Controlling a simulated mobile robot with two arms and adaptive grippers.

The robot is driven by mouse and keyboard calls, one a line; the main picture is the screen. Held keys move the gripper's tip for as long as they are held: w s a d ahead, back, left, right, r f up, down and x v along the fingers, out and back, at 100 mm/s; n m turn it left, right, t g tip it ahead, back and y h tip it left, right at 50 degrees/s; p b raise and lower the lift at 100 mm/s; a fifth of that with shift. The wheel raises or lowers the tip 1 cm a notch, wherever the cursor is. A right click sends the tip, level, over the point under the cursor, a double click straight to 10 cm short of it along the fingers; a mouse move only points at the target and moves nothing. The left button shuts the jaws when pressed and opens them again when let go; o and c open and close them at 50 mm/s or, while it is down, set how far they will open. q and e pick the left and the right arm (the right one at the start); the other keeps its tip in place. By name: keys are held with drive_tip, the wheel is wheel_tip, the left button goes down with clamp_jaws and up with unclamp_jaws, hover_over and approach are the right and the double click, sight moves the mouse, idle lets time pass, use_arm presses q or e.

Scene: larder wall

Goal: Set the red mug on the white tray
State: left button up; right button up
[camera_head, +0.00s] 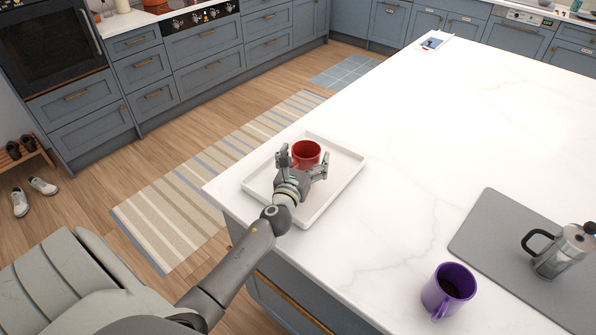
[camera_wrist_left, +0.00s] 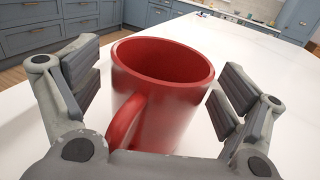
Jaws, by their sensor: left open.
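The red mug (camera_head: 306,153) stands upright on the white tray (camera_head: 330,195), toward its far part, near the left corner of the marble counter. My left gripper (camera_head: 305,168) is open, with its fingers on either side of the mug. In the left wrist view the mug (camera_wrist_left: 160,85) is upright between the open fingers (camera_wrist_left: 163,95), with a gap on each side and its handle toward the palm. The tray's near part is partly hidden by my gripper and arm. My right gripper is not in view.
A purple mug (camera_head: 447,290) stands at the counter's near edge. A glass and metal coffee press (camera_head: 562,252) stands on a grey mat (camera_head: 490,240) at the right. A small card-like item (camera_head: 433,43) lies at the far end. The counter's middle is clear.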

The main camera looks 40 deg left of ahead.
use_arm(q)
drive_tip(key=b+v, duration=0.1)
drive_tip(key=v, duration=1)
drive_tip(key=shift+s+d, duration=0.1)
drive_tip(key=shift+s, duration=0.2)
drive_tip(key=shift+f, duration=0.15)
